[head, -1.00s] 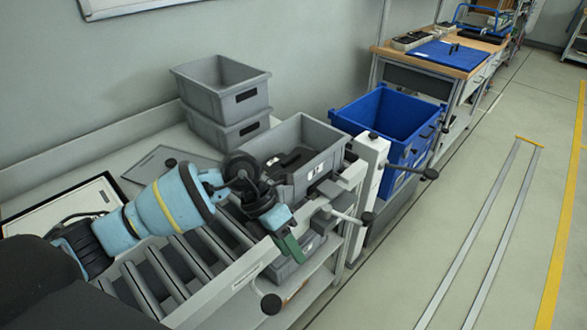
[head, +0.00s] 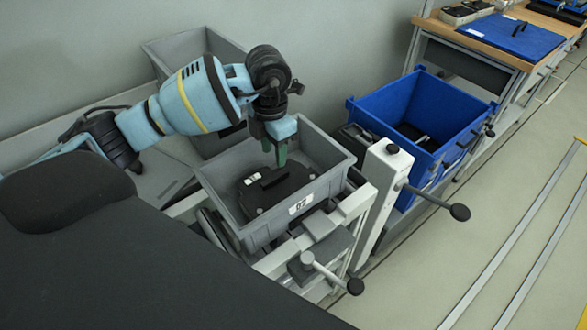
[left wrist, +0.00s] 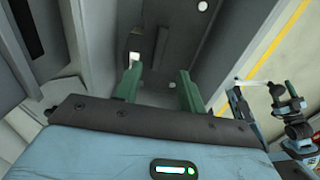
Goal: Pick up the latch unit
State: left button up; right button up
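The latch unit appears to be the black flat piece (head: 285,192) with a white label and a raised bar, lying in a grey crate (head: 216,193). My left gripper (head: 277,152) points down into this crate, its green fingers just above or at the piece. In the left wrist view the fingers of the left gripper (left wrist: 159,88) are spread apart. A dark bar (left wrist: 161,46) shows beyond the gap between them, and nothing is visibly held. Whether the fingertips touch the piece is unclear. Part of my right arm seems to show at the right edge there; its fingers are not discernible.
A blue bin (head: 385,100) stands to the right, behind a white post (head: 378,205) with black-knobbed levers. Another grey crate (head: 170,55) stands behind my left arm. A workbench (head: 500,45) is at the back right.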

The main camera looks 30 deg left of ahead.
aim_at(274, 178)
pick_arm(q)
jog(key=shift+w, duration=0.2)
jog(key=shift+r, duration=0.1)
jog(key=shift+s, duration=0.15)
jog(key=shift+s+f, duration=0.1)
jog(key=shift+f, duration=1.65)
notch_tip(274, 178, down, 3)
jog(key=shift+s+a+f, duration=0.1)
jog(key=shift+s+f, duration=0.05)
jog(key=shift+f, duration=0.45)
pick_arm(e)
jog(key=shift+r, duration=0.25)
